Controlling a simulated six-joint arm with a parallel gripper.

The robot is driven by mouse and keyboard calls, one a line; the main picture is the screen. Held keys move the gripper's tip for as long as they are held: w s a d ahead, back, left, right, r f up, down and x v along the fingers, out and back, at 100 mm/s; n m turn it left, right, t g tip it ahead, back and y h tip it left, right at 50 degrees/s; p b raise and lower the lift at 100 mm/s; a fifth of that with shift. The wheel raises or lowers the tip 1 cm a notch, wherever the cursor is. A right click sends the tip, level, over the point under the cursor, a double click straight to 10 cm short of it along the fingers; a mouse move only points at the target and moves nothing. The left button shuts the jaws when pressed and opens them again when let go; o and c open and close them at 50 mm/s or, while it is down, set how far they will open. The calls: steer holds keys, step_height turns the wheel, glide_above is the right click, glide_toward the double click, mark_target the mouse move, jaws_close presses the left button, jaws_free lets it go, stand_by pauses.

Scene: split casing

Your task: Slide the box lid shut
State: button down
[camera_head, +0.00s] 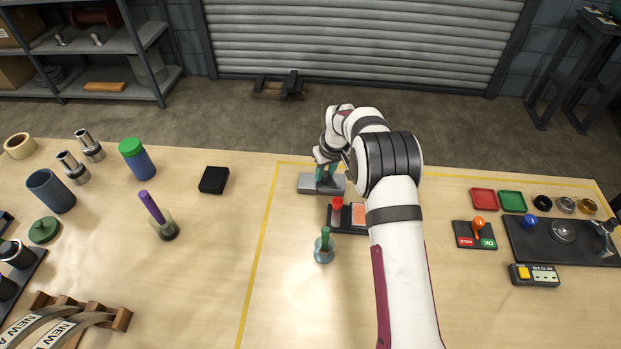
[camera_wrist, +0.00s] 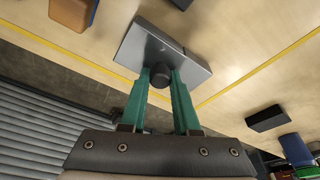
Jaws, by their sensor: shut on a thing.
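A grey metal box (camera_head: 307,187) stands on the wooden table inside the yellow-lined area. It also shows in the wrist view (camera_wrist: 190,68). A dark round knob (camera_wrist: 160,77) on it is between the two teal fingers of my gripper (camera_wrist: 160,84), which are shut on it. In the head view my gripper (camera_head: 326,172) is over the box, and my arm hides part of that area. The edge between lid and box body is too small to make out, so I cannot tell how far the lid is open.
A flask with a green top (camera_head: 325,246) stands nearer. A black block (camera_head: 214,180) lies to the left, with clear table between.

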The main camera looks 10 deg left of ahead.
steer(key=c, duration=0.8)
jaws_free()
steer(key=shift+s+d+f, duration=0.15)
steer(key=shift+s+f, duration=0.15)
steer(key=shift+f, duration=0.1)
steer(key=r, duration=0.7)
steer(key=shift+w+r, duration=0.2)
steer(key=shift+r, duration=0.05)
steer(key=s+d+r+m+g, duration=0.1)
steer(key=s+d+r+m, duration=0.2)
steer(key=s+r, duration=0.5)
steer(key=s+d+r+m, duration=0.3)
steer(key=s+r, duration=0.3)
steer(key=s, duration=0.5)
steer(key=s+d+f+m+g, duration=0.1)
steer(key=s+m, duration=0.1)
steer(key=s, duration=1)
steer(key=s+d+f+m, duration=0.1)
steer(key=s+m, duration=0.2)
steer(key=s, duration=0.8)
steer(key=shift+s+d+m+g, duration=0.3)
steer(key=shift+s+d+g, duration=0.05)
steer(key=shift+g, duration=0.05)
